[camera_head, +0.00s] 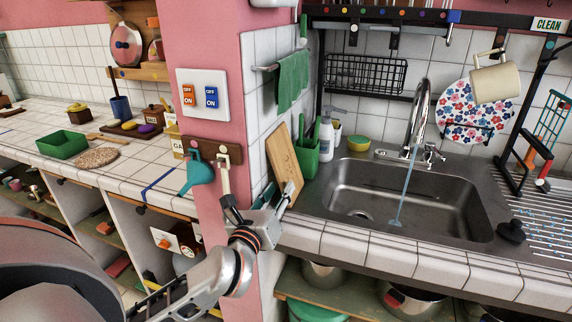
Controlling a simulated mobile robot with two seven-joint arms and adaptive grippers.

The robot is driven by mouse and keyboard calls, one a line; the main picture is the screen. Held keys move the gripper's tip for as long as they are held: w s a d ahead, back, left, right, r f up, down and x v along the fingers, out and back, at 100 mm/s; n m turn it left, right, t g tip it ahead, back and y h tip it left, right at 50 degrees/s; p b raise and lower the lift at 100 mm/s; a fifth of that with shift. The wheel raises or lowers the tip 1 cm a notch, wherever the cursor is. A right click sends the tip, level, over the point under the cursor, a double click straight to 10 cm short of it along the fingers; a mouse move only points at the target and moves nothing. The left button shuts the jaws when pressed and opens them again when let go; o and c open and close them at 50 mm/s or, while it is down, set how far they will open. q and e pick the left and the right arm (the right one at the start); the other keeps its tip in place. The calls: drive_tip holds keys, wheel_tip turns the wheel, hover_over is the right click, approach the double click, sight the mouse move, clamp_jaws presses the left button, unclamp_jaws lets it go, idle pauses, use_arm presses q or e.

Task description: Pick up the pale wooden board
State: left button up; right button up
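The pale wooden board (283,157) leans upright on the sink counter, against the tiled side wall by the corner. It stands left of a green container (306,156). My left gripper (257,179) is in front of the pink wall end, below and left of the board. Its fingers are spread apart, with nothing seen between them. The right finger overlaps the board's lower end in the picture; I cannot tell whether it touches. The board's lower edge is partly hidden. My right gripper is not in view.
A teal watering can (196,174) hangs on the pink wall end near my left gripper. The steel sink (407,202) with running tap (420,110) lies to the right. A green towel (292,80) hangs above the board.

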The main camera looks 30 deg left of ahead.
sight(286, 164)
use_arm(q)
drive_tip(key=x, duration=0.4)
drive_tip(key=shift+w+f, duration=0.1)
drive_tip(key=shift+w, duration=0.15)
clamp_jaws()
